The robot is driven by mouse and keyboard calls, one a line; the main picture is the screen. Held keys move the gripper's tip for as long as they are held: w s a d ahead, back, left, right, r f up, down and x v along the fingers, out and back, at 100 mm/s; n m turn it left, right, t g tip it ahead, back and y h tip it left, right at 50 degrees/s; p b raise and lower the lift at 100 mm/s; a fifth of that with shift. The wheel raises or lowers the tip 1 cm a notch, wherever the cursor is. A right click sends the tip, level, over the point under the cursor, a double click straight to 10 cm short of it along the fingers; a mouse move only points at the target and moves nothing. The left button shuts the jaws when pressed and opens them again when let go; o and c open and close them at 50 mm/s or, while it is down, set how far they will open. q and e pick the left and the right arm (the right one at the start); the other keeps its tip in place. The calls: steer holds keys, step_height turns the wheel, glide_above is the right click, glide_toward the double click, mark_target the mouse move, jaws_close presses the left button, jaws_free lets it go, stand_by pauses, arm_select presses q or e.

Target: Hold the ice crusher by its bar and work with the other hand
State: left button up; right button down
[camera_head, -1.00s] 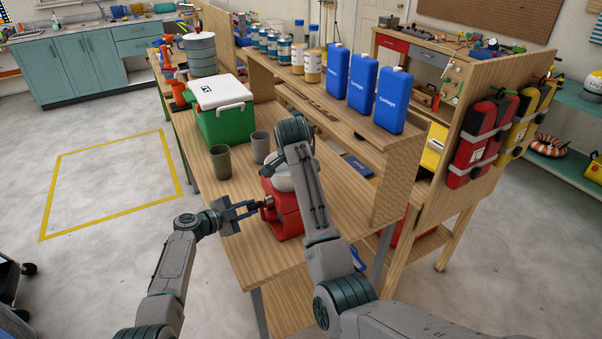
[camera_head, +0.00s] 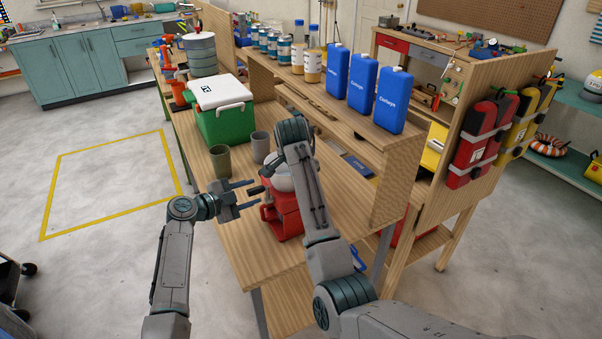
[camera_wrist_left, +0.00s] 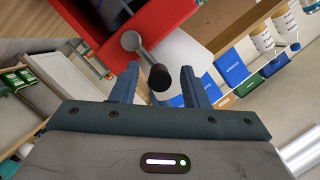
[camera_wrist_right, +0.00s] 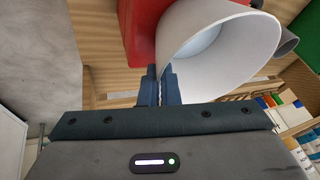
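The red ice crusher (camera_head: 285,222) stands on the wooden bench, with a white hopper (camera_head: 279,183) on top. Its grey crank (camera_wrist_left: 138,46) ends in a dark knob (camera_wrist_left: 159,78). My left gripper (camera_head: 255,194) is open beside the crusher; in the left wrist view the knob lies between its spread fingertips, with gaps to both fingers. My right gripper (camera_wrist_right: 161,74) has its fingers nearly together against the crusher, beside the white hopper (camera_wrist_right: 222,50), and looks shut on the bar, which is mostly hidden. My right arm covers this grip in the head view.
A green cup (camera_head: 220,160) and a grey cup (camera_head: 260,146) stand behind the crusher. A green cooler with white lid (camera_head: 222,95) is farther back. A raised shelf (camera_head: 350,118) with blue canisters (camera_head: 361,85) borders the right. The bench's front left is bare.

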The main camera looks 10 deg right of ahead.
arm_select(q)
steer(key=shift+a, duration=0.1)
steer(key=s+a, duration=0.2)
steer(key=a, duration=0.4)
steer(key=shift+a, duration=0.3)
stand_by(0.3)
arm_select(e)
steer(key=c, duration=1.6)
jaws_free()
arm_select(q)
steer(key=s+a, duration=0.2)
steer(key=a, duration=0.4)
steer(key=shift+a, duration=0.35)
